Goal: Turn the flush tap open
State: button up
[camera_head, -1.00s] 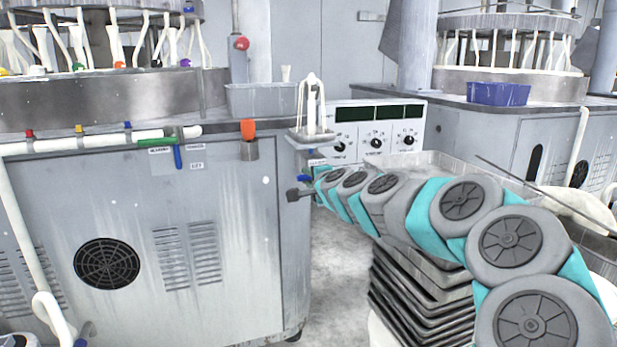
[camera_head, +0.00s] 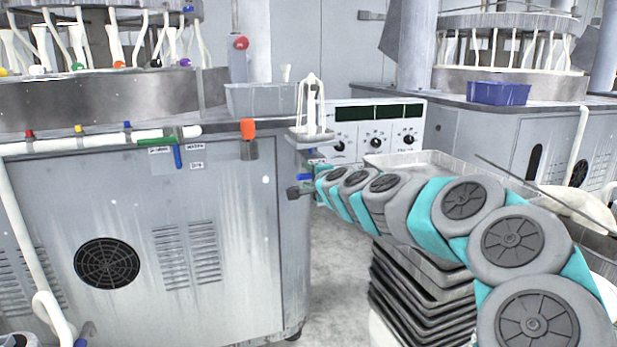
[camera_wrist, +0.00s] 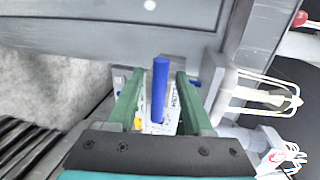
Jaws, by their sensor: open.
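A blue tap handle (camera_wrist: 160,88) stands upright in the picture in the wrist view, between the two green fingers of my gripper (camera_wrist: 159,80). The fingers are apart with a gap on each side of the handle; I see no contact, and the depth between them is unclear. A white label with print lies behind the handle, partly covered. In the head view a small blue handle (camera_head: 305,177) shows at the cabinet's right corner, beside the end of my arm, and my fingers are hard to make out there. Another blue handle (camera_head: 178,156) hangs from a green valve on the white pipe.
A small shelf with a white rack (camera_head: 311,135) stands just above the arm's end. The grey cabinet (camera_head: 230,240) is to the left. A stack of trays (camera_head: 415,300) sits below my arm. Grey floor shows between cabinet and trays.

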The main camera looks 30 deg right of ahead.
jog(key=v, duration=0.7)
jog(key=shift+s+b, duration=0.35)
jog(key=shift+a+r, duration=0.1)
jog(key=shift+a, duration=0.05)
